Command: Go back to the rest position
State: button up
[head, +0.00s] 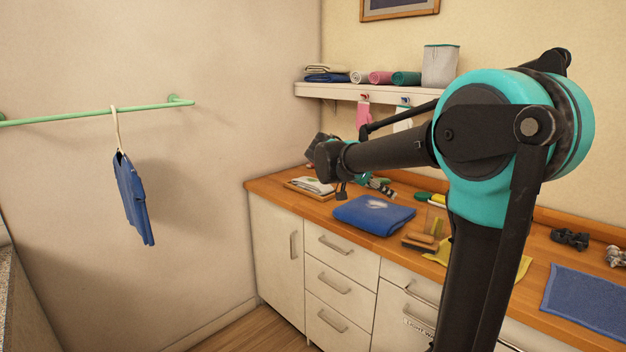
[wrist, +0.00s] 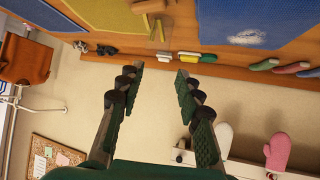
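My gripper (wrist: 160,74) is open in the wrist view, its two green padded fingers wide apart with nothing between them. The wrist view is turned over, with the counter at the top and the wall below. In the head view my arm reaches left across the counter, bent at the teal joint. The gripper end there is small and partly hidden by my arm, above the back of the counter.
The wooden counter (head: 270,187) holds a folded blue cloth (head: 374,214), brushes and a blue mat (head: 588,299). A shelf (head: 330,91) with rolled towels is on the wall above. A blue garment (head: 134,200) hangs from a green rail (head: 90,115) at left.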

jog(key=s+a+f+n+y, duration=0.1)
jog(key=s+f+n+y, duration=0.4)
jog(key=s+f, duration=0.8)
jog(key=s+a+f+n+y, duration=0.1)
jog(key=s+f+n+y, duration=0.4)
jog(key=s+f, duration=0.9)
jog(key=n, duration=0.3)
jog(key=shift+a+f, duration=0.25)
jog(key=shift+f, duration=0.05)
